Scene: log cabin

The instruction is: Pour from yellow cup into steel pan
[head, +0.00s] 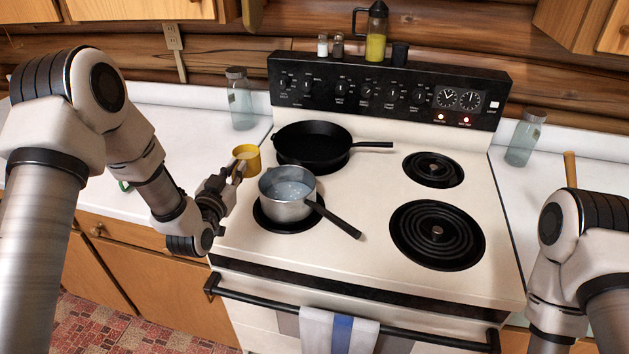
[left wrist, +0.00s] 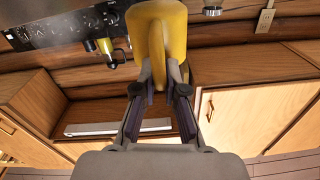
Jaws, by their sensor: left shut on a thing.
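The yellow cup (head: 247,160) is at the left edge of the stove, just left of and behind the steel pan, and looks roughly upright with pale contents. My left gripper (head: 237,172) is shut on it; in the left wrist view the fingers (left wrist: 160,85) close on the handle side of the yellow cup (left wrist: 158,40). The steel pan (head: 290,208) sits on the front left burner, its black handle pointing to the front right. Pale bluish liquid or lumps show inside the pan. My right gripper is out of view; only part of my right arm shows at the right edge.
A black skillet (head: 312,146) sits on the back left burner, close behind the steel pan. The right burners (head: 437,233) are bare. Glass jars (head: 240,98) stand on both counters. A towel (head: 338,331) hangs on the oven handle.

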